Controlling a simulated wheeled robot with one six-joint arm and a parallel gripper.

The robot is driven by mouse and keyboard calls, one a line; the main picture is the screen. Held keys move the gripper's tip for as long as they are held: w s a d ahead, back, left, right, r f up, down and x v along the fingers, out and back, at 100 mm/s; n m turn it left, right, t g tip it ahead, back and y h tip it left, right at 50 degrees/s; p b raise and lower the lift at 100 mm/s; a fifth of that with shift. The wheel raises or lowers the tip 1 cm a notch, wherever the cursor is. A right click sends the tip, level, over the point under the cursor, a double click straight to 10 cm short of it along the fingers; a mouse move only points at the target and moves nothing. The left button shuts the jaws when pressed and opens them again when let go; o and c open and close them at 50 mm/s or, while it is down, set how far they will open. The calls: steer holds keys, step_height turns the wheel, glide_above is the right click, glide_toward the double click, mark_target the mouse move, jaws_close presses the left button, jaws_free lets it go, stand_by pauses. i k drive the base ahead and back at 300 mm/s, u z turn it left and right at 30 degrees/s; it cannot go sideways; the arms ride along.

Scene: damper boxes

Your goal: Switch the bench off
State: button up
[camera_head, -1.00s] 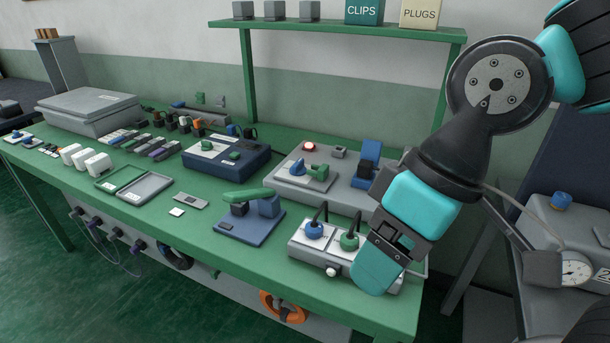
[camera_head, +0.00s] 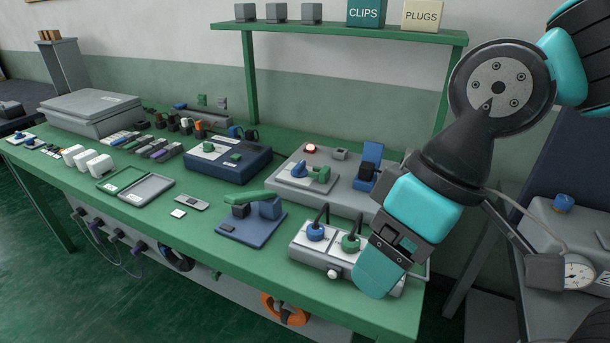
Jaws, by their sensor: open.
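A grey bench unit (camera_head: 335,193) stands on the green bench. It carries a red lamp (camera_head: 311,149) that looks lit, a blue knob (camera_head: 298,170), a green handle (camera_head: 321,174) and an upright blue lever (camera_head: 369,158) at its right end. In front of it, a grey socket box (camera_head: 309,258) holds a blue plug (camera_head: 315,232) and a green plug (camera_head: 350,243), with a white knob (camera_head: 333,273) on its front. My gripper (camera_head: 385,268) is open, pointing down over the right end of the socket box and hiding part of it. I cannot tell whether it touches the box.
A blue stand with a green lever (camera_head: 249,197) and a dark blue box (camera_head: 225,160) lie to the left. Farther left are an open green-edged case (camera_head: 147,188) and several white blocks. A shelf (camera_head: 345,32) spans the back. A gauge (camera_head: 577,272) stands right of the bench.

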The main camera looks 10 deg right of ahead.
mark_target(299, 170)
steer(key=z, duration=0.05)
steer(key=k, duration=0.6)
steer(key=u, duration=0.65)
steer(key=i, duration=1)
steer(key=u, duration=0.55)
